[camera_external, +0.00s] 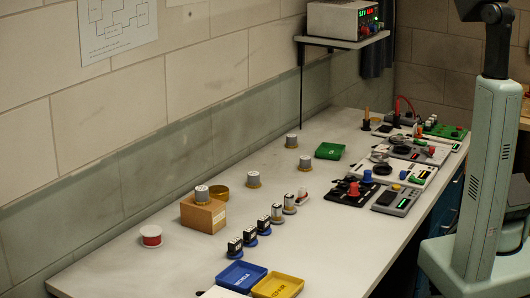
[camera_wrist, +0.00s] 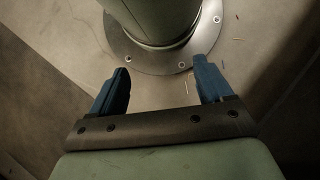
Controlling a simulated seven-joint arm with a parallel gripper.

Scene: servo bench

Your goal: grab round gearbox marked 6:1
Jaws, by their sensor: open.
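Several round silver gearboxes with gold-coloured bases show in the external view. One gearbox (camera_external: 202,193) stands on a wooden block (camera_external: 203,215). Others stand on the bench: one gearbox (camera_external: 254,179) behind and right of the block, another gearbox (camera_external: 305,163) further right, and one gearbox (camera_external: 292,141) nearer the wall. Their markings are too small to read, so I cannot tell which says 6:1. My gripper (camera_wrist: 160,77) is open and empty in the wrist view, with blue fingers apart above the floor by my base. It is outside the external view.
Small servos (camera_external: 264,226) stand in a row on the bench (camera_external: 180,270). Blue (camera_external: 241,276) and yellow (camera_external: 278,286) trays lie at the front, a green tray (camera_external: 329,151) further back. A red-and-white spool (camera_external: 151,236) is at left. Electronic modules (camera_external: 397,200) crowd the right edge.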

